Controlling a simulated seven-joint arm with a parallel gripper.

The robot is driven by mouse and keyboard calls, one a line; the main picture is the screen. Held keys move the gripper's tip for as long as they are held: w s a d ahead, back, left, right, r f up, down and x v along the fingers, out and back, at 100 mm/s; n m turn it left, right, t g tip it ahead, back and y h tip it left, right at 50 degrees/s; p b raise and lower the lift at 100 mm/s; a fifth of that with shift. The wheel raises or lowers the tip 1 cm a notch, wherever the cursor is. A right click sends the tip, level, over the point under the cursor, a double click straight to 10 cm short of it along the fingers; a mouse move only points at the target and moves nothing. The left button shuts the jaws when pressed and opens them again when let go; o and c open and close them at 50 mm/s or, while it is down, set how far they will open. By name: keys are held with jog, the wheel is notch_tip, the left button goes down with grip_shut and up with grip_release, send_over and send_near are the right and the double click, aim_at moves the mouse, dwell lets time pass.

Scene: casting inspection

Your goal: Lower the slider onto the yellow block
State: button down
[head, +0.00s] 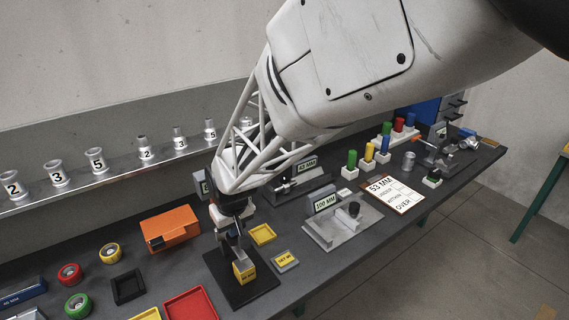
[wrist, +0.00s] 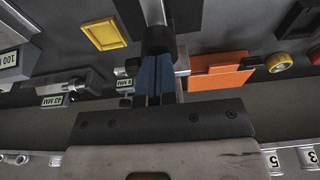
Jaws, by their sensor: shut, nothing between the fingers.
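The yellow block (head: 244,272) stands on the black base plate (head: 262,282) of the gauge stand, near the front of the bench. The dark slider (head: 233,240) is on the stand's upright, just above the block; I cannot tell whether they touch. In the wrist view a dark part that looks like the slider (wrist: 158,42) is in front of the metal upright (wrist: 154,10). My gripper (head: 232,222) is directly over the slider. Its blue fingers (wrist: 153,72) are together and hold nothing, close to the slider; contact is unclear. The yellow block is hidden in the wrist view.
An orange box (head: 171,228) stands to the left of the stand. A small yellow tray (head: 263,235) and a labelled yellow-topped block (head: 285,260) are close on the right. A red tray (head: 190,305) lies at the front left. A metal gauge fixture (head: 340,228) stands farther right.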

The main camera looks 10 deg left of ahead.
jog(key=shift+f, duration=1.3)
dwell(1.1)
jog(key=shift+r, duration=0.5)
jog(key=shift+r, duration=0.3)
jog(key=shift+r, duration=0.1)
dwell(0.4)
jog(key=shift+r, duration=3.4)
